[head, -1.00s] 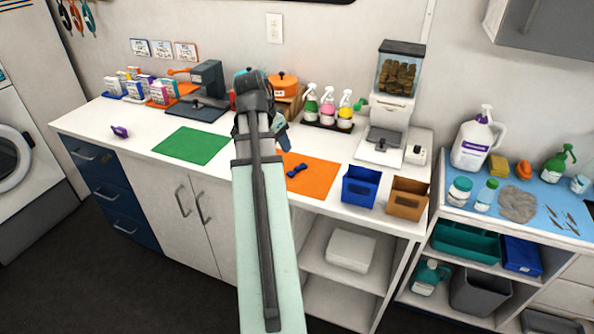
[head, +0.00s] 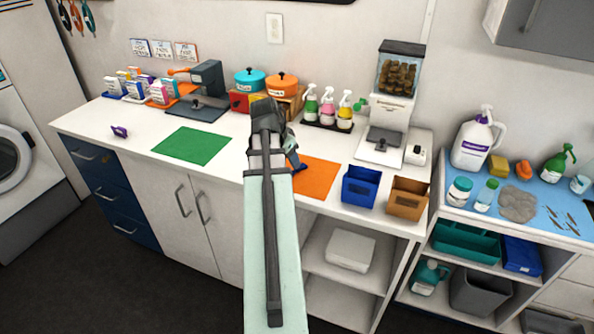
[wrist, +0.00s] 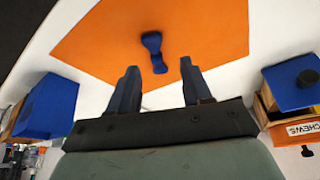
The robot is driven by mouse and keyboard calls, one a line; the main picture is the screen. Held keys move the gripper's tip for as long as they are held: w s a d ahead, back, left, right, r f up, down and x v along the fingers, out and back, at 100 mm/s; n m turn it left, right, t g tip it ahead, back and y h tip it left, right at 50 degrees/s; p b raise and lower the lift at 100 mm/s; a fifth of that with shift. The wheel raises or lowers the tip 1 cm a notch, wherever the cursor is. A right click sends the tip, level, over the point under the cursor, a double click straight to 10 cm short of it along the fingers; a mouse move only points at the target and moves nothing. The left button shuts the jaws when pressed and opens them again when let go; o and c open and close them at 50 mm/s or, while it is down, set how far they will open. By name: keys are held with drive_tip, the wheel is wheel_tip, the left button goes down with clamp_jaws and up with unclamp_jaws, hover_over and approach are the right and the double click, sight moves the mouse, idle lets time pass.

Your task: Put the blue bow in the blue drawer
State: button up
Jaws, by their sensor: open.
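The blue bow (wrist: 153,50) lies on the orange mat (wrist: 95,45). In the head view my gripper (head: 291,157) hides most of the bow, while the mat (head: 318,178) shows to the right. In the wrist view my gripper (wrist: 157,82) is open and empty. The bow is beyond the fingertips, roughly in line with the gap between them. A blue drawer front (wrist: 290,84) with a dark round knob shows at the right of the wrist view, on a wooden unit. I cannot tell how far it is pulled out. My arm hides it in the head view.
An open blue bin (head: 360,188) and an orange-brown bin (head: 407,196) stand right of the mat. A green mat (head: 193,145) and a purple bow (head: 120,131) lie to the left. Teal (head: 249,79) and orange (head: 282,84) pots sit on the drawer unit. Spray bottles (head: 328,107) stand behind.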

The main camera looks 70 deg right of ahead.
sight(293, 171)
drive_tip(key=f, duration=0.1)
drive_tip(key=s+d+f, duration=0.1)
drive_tip(key=shift+s+d+f, duration=0.1)
drive_tip(key=shift+d+f, duration=0.05)
drive_tip(key=shift+f, duration=0.15)
drive_tip(key=shift+s+d+f, duration=0.1)
drive_tip(key=shift+d+f, duration=0.15)
drive_tip(key=shift+f, duration=0.45)
clamp_jaws()
